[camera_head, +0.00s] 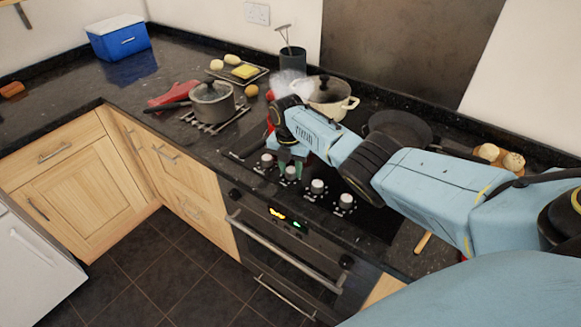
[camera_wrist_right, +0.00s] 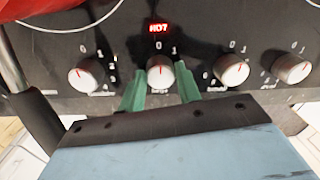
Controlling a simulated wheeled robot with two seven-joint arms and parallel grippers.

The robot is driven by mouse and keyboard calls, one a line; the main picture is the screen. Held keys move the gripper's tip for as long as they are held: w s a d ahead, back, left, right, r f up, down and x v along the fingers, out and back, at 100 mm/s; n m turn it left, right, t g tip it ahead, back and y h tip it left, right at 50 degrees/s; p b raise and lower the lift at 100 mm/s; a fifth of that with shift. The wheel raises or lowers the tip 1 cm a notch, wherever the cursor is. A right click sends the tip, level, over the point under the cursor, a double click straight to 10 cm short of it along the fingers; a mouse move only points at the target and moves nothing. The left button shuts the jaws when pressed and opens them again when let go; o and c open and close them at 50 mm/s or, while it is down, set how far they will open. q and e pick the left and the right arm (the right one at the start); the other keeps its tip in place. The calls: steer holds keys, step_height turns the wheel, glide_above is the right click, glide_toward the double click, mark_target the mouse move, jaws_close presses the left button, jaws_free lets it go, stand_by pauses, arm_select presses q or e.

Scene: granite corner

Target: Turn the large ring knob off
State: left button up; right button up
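My right gripper (camera_head: 291,160) reaches down to a row of white hob knobs. In the right wrist view, its green fingers (camera_wrist_right: 161,76) stand on either side of the second knob from the left (camera_wrist_right: 161,71), below a lit red HOT sign (camera_wrist_right: 159,28). The fingers are spread about the knob's width; I cannot tell whether they touch it. The knob's red mark points about straight up, between a 0 and a 1. The small label under it is too blurred to read. My left gripper is not in view.
Other knobs are beside it: one on the left (camera_wrist_right: 86,75) and two on the right (camera_wrist_right: 232,70) (camera_wrist_right: 292,69). A steaming cream pot (camera_head: 331,97) and a dark pan (camera_head: 400,126) are on the hob. A grey lidded pot (camera_head: 212,101) stands left on a rack.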

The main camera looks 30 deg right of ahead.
mark_target(288, 169)
steer(key=o, duration=0.3)
steer(key=shift+o, duration=0.2)
step_height(288, 169, up, 13)
steer(key=p, duration=0.1)
steer(key=shift+w+a+r, duration=0.15)
steer(key=shift+w+r, duration=0.05)
steer(key=shift+w, duration=0.05)
stand_by(0.4)
